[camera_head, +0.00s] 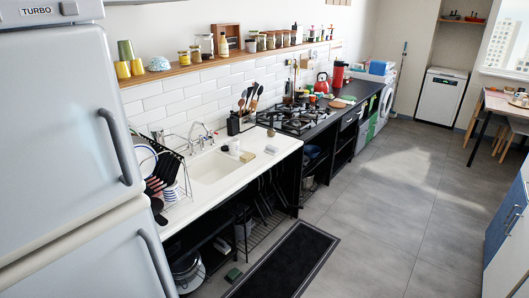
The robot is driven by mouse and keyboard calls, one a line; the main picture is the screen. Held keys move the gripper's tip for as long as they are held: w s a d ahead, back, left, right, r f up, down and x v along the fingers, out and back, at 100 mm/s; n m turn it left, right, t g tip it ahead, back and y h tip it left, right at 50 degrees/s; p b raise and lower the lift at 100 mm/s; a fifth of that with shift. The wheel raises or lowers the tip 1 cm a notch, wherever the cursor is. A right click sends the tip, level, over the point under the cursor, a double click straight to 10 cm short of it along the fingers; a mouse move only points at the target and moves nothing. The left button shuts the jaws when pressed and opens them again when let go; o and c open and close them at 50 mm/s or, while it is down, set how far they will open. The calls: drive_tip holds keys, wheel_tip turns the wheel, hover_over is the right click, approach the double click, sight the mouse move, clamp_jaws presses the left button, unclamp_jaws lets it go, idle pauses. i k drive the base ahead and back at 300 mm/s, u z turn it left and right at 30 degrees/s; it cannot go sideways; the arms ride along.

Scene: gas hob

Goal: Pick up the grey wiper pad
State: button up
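I cannot make out the grey wiper pad for certain. A small greyish flat block (247,157) lies on the white counter just right of the sink (211,168). A small beige block (271,150) lies near the counter's front edge, further right. Either could be the pad; both are too small to tell. A small white cup-like item (234,147) stands behind the greyish block. My gripper is not in view.
A dish rack (168,178) with plates and cups stands left of the sink. A black utensil holder (240,122) and the gas hob (297,118) are further along. A large fridge (60,150) fills the left. A dark mat (285,262) lies on open floor.

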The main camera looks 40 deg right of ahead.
sight(271, 150)
drive_tip(key=z, duration=0.15)
drive_tip(key=k, duration=0.2)
drive_tip(key=u, duration=3.2)
drive_tip(key=k, duration=1.5)
drive_tip(key=z, duration=0.05)
